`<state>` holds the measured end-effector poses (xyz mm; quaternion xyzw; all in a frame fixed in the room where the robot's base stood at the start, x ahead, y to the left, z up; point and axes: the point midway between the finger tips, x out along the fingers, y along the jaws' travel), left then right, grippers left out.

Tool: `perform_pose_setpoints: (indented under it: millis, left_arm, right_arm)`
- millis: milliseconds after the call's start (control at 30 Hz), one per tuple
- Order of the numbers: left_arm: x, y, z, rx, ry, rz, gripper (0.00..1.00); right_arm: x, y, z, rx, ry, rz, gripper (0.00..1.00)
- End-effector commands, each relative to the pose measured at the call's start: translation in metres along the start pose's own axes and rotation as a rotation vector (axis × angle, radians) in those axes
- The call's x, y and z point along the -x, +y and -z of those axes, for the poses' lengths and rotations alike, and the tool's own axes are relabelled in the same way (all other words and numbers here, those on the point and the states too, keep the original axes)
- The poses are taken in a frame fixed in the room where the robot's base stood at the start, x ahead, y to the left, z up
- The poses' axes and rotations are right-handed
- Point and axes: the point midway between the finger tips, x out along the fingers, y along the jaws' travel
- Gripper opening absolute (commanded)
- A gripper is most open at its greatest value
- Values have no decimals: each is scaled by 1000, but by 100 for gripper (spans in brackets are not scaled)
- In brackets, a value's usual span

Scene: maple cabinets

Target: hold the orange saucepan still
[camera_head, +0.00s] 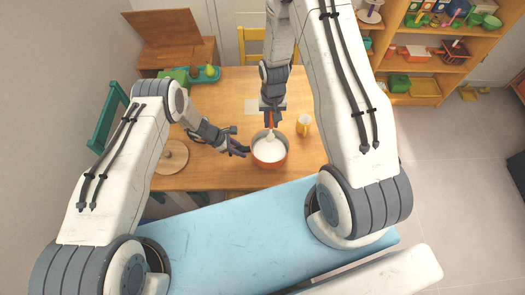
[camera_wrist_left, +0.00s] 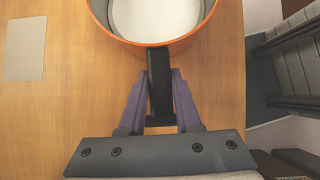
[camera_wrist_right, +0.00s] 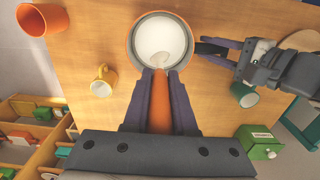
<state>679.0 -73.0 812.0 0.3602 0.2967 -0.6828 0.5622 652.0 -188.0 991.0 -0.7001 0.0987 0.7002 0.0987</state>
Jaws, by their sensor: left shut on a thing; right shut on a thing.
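The orange saucepan (camera_head: 269,164) stands on the wooden table with white contents inside. Its rim and dark handle (camera_wrist_left: 159,88) fill the top middle of the left wrist view. My left gripper (camera_head: 245,151) is shut on that handle, from the left of the pan in the head view. My right gripper (camera_head: 271,122) is above the pan's far side, shut on the orange handle of a utensil (camera_wrist_right: 160,105). The utensil's pale end reaches into the white contents, and its tip is hard to make out. The pan also shows in the right wrist view (camera_wrist_right: 133,45).
A yellow mug (camera_head: 304,125) stands right of the pan. A teal mug (camera_wrist_right: 243,95) and an orange pot (camera_wrist_right: 43,18) show in the right wrist view. A round wooden board (camera_head: 172,157) lies left, a pale card (camera_wrist_left: 25,48) behind. Shelves (camera_head: 430,65) stand at right.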

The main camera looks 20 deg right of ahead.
Motion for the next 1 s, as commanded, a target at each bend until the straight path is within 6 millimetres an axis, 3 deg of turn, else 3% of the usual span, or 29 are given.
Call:
perform_pose_setpoints:
  millis: [467, 500, 600, 1000]
  left_arm:
    - [0, 0, 0, 0, 1, 0, 0]
    - [0, 0, 0, 0, 1, 0, 36]
    - [0, 0, 0, 0, 1, 0, 67]
    - [8, 1, 0, 0, 0, -2, 67]
  right_arm:
    - [0, 0, 0, 0, 0, 0, 0]
    - [0, 0, 0, 0, 0, 0, 0]
    - [0, 0, 0, 0, 1, 0, 0]
    - [0, 0, 0, 0, 1, 0, 0]
